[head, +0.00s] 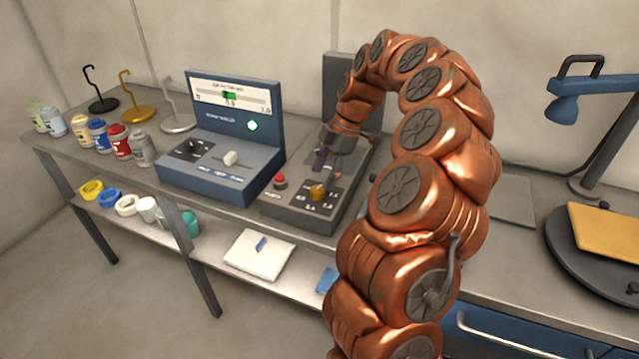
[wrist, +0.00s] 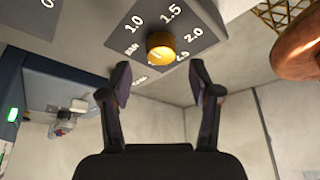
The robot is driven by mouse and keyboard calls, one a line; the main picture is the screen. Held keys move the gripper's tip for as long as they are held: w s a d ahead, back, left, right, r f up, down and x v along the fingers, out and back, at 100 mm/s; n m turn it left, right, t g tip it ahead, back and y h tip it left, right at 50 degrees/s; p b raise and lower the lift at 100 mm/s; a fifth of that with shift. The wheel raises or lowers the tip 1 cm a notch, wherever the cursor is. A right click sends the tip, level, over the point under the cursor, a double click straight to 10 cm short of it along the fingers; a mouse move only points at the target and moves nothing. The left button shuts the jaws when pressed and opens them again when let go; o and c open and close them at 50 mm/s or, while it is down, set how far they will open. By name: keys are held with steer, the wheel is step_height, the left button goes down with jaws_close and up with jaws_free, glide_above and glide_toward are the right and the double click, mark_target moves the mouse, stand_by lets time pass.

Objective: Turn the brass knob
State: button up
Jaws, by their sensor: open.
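The brass knob (head: 317,192) sits on the dark dial plate of the grey control box (head: 290,208), near its front, to the right of a red button. In the wrist view the knob (wrist: 161,46) shows at upper middle, with white numbers around it. My gripper (wrist: 165,80) has its two fingers spread apart, with nothing between them. The knob appears beyond the fingertips, between their lines, and apart from them. In the head view my gripper (head: 325,160) is above the grey box, behind the knob, partly hidden by my arm.
A blue console (head: 218,185) with a display and slider stands left of the grey box. A red button (head: 280,182) is close to the knob. Several jars and hook stands are at the left. A lamp (head: 590,95) and a round dark base with a yellow block (head: 605,232) are at the right.

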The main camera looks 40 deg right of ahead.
mark_target(318, 189)
steer(key=shift+p+x, duration=0.5)
steer(key=shift+x, duration=1.5)
steer(key=c, duration=1.1)
